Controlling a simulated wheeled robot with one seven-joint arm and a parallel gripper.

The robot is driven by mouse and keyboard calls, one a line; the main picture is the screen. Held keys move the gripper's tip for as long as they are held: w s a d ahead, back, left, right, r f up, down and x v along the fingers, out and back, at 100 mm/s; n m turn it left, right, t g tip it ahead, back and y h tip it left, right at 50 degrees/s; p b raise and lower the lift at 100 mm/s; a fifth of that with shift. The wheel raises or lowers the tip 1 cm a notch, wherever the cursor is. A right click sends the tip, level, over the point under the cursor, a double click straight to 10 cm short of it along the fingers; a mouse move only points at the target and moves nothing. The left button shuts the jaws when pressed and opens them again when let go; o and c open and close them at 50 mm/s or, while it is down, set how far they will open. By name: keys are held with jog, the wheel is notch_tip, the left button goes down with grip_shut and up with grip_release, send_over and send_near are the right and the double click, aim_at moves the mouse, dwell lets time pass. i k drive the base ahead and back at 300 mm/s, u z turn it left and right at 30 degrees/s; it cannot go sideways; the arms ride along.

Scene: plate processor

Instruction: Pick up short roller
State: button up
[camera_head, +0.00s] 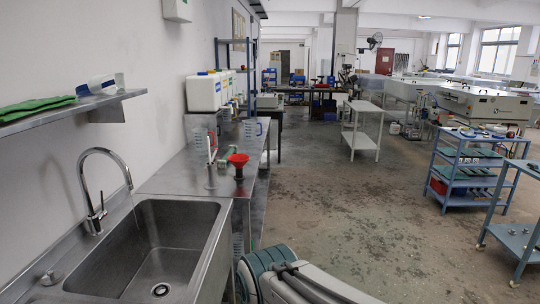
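I cannot make out the short roller with certainty. A small greenish object (227,156) lies on the steel counter behind the red funnel, too small to identify. Part of my own arm, teal and grey, shows at the bottom middle. My gripper is not in view.
A steel sink (150,245) with a tall tap (100,185) is at the near left. The steel counter (175,178) beyond it holds a red funnel (238,160) and white canisters (204,92). A wall shelf (75,107) is above. Blue carts (465,165) stand right; the middle floor is clear.

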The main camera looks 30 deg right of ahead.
aim_at(221, 163)
jog(key=u, duration=3.25)
jog(key=k, duration=2.4)
jog(key=z, duration=1.65)
jog(key=i, duration=0.4)
jog(key=z, duration=0.05)
